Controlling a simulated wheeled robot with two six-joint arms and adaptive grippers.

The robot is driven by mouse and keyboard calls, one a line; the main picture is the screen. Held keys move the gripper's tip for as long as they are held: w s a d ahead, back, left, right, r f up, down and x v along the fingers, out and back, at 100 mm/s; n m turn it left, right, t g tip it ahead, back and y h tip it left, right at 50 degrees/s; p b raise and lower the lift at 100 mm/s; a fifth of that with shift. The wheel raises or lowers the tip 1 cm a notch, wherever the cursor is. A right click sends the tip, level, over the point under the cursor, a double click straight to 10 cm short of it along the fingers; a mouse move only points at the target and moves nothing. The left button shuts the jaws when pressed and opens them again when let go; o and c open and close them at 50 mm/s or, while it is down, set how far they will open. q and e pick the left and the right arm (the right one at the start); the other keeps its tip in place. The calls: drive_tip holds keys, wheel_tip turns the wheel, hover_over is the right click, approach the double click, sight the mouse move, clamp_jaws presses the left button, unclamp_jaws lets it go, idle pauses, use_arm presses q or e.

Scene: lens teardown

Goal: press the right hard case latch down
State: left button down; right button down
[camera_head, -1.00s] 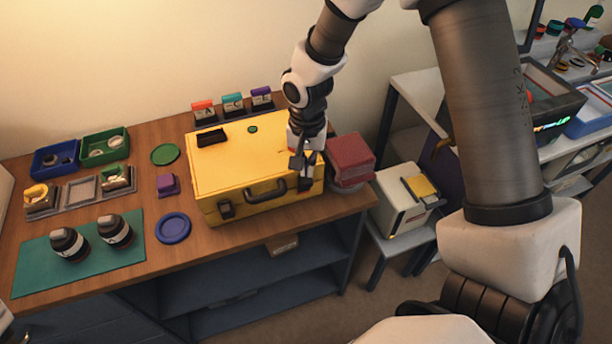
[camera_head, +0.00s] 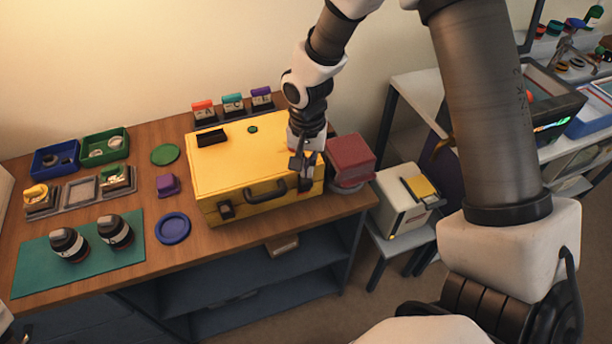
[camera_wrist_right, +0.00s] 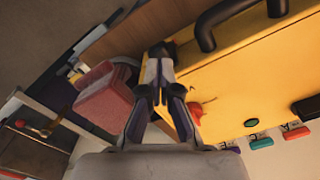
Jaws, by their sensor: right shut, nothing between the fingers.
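The yellow hard case (camera_head: 240,160) lies closed on the wooden table in the head view, with a black handle (camera_head: 266,192) on its front. Its left latch (camera_head: 227,210) shows dark on the front face. The right latch is hidden behind my right gripper (camera_head: 305,181). That gripper points down at the right end of the case front, its fingers shut and empty. In the right wrist view the shut fingertips (camera_wrist_right: 158,50) are at the case edge, beside the handle (camera_wrist_right: 225,20). Whether they touch the latch cannot be told. My left gripper is not in view.
A red box stack (camera_head: 351,160) stands close to the right of the case. Several labelled cards (camera_head: 233,104) stand behind it. A blue disc (camera_head: 173,228), a purple block (camera_head: 167,184) and a green mat (camera_head: 80,255) with two lenses lie to the left.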

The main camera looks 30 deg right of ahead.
sight(307, 180)
drive_tip(key=shift+f+b, duration=0.95)
drive_tip(key=shift+f, duration=0.55)
drive_tip(key=shift+r, duration=0.1)
wheel_tip(307, 180, up, 7)
drive_tip(key=p, duration=0.6)
idle(0.5)
